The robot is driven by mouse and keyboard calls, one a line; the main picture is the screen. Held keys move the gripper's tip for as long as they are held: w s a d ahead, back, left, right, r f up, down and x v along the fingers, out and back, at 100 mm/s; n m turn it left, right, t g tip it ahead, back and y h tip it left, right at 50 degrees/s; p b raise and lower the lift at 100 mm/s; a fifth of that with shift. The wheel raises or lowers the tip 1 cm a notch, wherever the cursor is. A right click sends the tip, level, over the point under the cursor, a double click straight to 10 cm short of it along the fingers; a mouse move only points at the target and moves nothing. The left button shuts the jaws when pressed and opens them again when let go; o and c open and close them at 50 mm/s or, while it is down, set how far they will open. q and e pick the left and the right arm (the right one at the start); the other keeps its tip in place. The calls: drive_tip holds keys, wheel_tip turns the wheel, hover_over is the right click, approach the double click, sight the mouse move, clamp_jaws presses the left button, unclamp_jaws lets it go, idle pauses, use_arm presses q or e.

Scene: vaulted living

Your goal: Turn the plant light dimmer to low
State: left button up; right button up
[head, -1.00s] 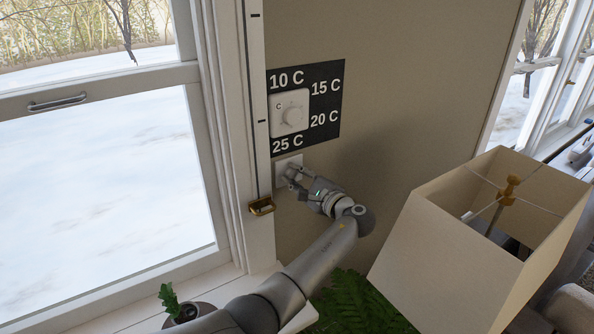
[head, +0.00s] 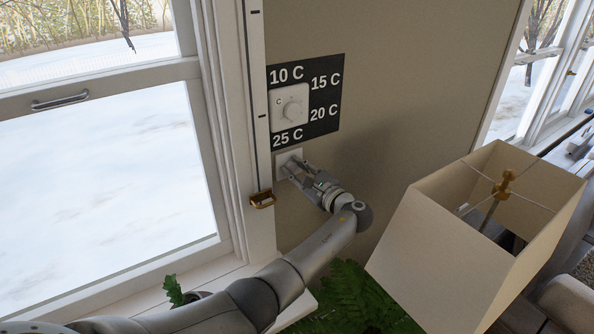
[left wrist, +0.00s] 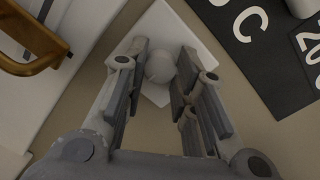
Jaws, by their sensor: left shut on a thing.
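The dimmer is a white square wall plate (head: 284,158) below the thermostat panel, with a round white knob (left wrist: 160,67). In the left wrist view its plate (left wrist: 172,28) appears tilted, and the knob sits between my fingers. My left gripper (head: 290,171) reaches up to the plate from the lower right and is shut on the knob. The fingers hide most of the knob in the head view. The knob's pointer and any marks for low cannot be made out clearly. My right gripper is not in view.
A white thermostat (head: 290,106) on a black panel with temperature labels is just above. A brass handle (head: 262,199) is on the window trim to the left. A lampshade (head: 440,240) stands at right, with green leaves (head: 345,300) below my arm.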

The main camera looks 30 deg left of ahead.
use_arm(q)
drive_tip(key=shift+f, duration=0.1)
drive_tip(key=o, duration=1.1)
drive_tip(key=shift+c, duration=0.2)
drive_tip(key=v, duration=1.2)
